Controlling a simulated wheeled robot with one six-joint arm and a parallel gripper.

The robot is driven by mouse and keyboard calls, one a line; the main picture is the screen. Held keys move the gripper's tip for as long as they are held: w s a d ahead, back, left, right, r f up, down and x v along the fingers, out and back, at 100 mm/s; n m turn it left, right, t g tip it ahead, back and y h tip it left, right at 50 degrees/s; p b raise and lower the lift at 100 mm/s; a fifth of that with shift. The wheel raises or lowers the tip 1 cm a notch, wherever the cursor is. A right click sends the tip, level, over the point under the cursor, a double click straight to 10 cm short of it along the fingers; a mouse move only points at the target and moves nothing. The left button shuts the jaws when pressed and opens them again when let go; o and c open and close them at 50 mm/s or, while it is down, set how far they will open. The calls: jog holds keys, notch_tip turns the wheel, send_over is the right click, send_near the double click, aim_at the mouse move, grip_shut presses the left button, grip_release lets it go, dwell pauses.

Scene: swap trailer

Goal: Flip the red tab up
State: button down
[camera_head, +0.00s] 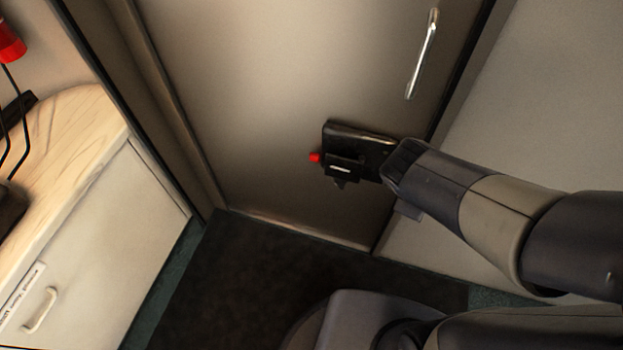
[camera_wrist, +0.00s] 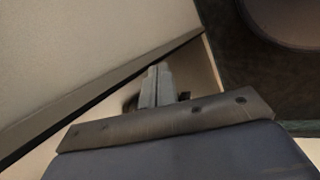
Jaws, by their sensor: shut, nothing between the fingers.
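A small red piece, which looks like the red tab (camera_head: 315,157), shows in the head view against the lower part of a beige door. My gripper (camera_head: 343,166) is right beside it, on its right, in front of the door. I cannot tell whether they touch or how the tab is tilted. In the wrist view the two grey fingers of my gripper (camera_wrist: 158,72) are together with nothing between them. No red shows in the wrist view, so the tab is hidden or outside it there.
The beige door (camera_head: 240,90) has a metal handle (camera_head: 424,55) higher up. At the left stands a cabinet (camera_head: 110,220) with a wood-look top (camera_head: 75,135) and a red object (camera_head: 10,45) above it. Dark floor (camera_head: 240,265) lies open below the door.

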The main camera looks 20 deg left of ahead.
aim_at(315, 157)
jog(key=w+a+f+n+t+y+b, duration=0.1)
jog(key=a+f+n+t+b, duration=0.3)
jog(key=a+f+n+b, duration=0.6)
jog(key=w+a+f+n+t+y+b, duration=0.2)
jog(key=a+f+n+t+b, duration=0.3)
jog(key=a+f+n+b, duration=0.5)
jog(key=a+f+b, duration=0.1)
jog(key=a+f, duration=0.2)
jog(key=a, duration=0.4)
jog(key=shift+w+a+n, duration=0.15)
jog(key=shift+w+n, duration=0.15)
jog(key=shift+w, duration=0.1)
jog(key=shift+f, duration=0.15)
jog(key=b+x, duration=0.3)
jog(key=x, duration=0.7)
jog(key=shift+f+b, duration=0.1)
jog(key=shift+b, duration=0.2)
jog(key=shift+a+r, duration=0.1)
jog(key=shift+r, duration=2.1)
